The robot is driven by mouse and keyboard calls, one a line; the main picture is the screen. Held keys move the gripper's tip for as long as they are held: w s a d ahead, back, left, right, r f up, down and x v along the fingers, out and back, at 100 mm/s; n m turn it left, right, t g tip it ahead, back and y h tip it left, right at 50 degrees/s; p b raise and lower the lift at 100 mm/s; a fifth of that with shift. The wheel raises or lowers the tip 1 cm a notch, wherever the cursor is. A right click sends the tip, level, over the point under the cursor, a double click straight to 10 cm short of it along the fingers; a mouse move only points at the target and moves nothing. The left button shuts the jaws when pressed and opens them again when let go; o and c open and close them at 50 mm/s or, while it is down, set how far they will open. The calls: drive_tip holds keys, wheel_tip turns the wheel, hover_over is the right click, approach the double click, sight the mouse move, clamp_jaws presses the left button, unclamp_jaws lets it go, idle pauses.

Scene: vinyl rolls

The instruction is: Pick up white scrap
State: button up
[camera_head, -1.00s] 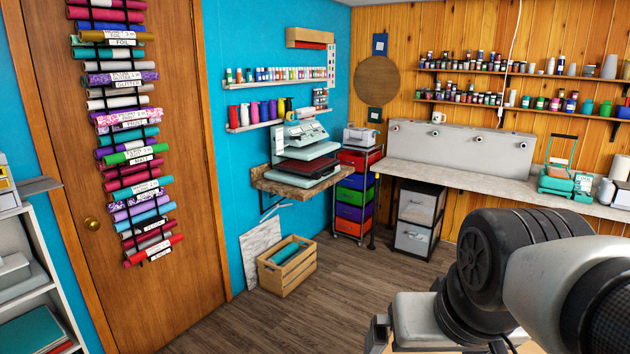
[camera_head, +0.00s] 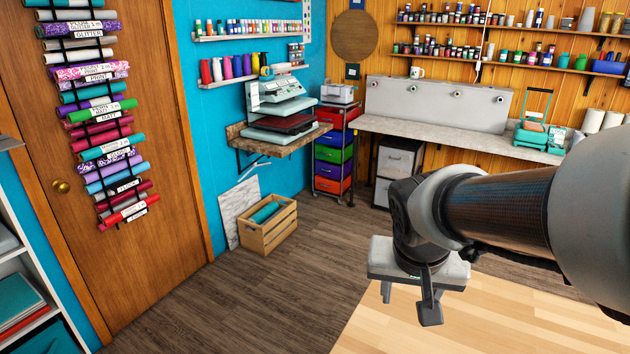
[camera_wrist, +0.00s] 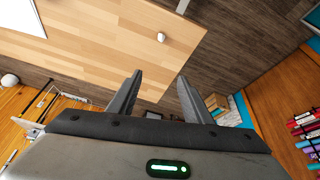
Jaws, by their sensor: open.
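A small white object (camera_wrist: 161,37) lies on the tabletop (camera_wrist: 100,50) beyond the fingertips, near the table edge. I cannot tell which of these is the white scrap. None shows in the head view.
A wooden crate (camera_head: 268,234) with a teal roll stands on the floor by the blue wall. A heat press (camera_head: 280,110) sits on a wall shelf. Vinyl rolls (camera_head: 95,110) hang on the brown door. Open floor (camera_head: 290,290) lies left of the table.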

drive_tip(key=w+d+f+m+b, duration=0.1)
drive_tip(key=w+f+b, duration=0.1)
drive_tip(key=f, duration=0.8)
drive_tip(key=w+d+f+m+g+b, duration=0.1)
drive_tip(key=w+d+f+b, duration=0.1)
drive_tip(key=f, duration=0.9)
drive_tip(key=w+d+f+m+b, duration=0.1)
drive_tip(key=w+f+b, duration=0.3)
drive_tip(key=f, duration=0.6)
drive_tip(key=shift+w+d+f+m+g, duration=0.2)
drive_tip(key=shift+w+d+m+g, duration=0.1)
drive_tip(key=shift+w+m, duration=0.15)
drive_tip(key=shift+w+b+x, duration=0.25)
drive_tip(key=shift+b+x, duration=0.2)
drive_tip(key=shift+x, duration=1.05)
drive_tip(key=shift+w+b+x, duration=0.2)
drive_tip(key=shift+b+x, duration=0.25)
drive_tip(key=shift+x, duration=1.1)
drive_tip(key=shift+r, duration=0.15)
drive_tip(key=c, duration=1.1)
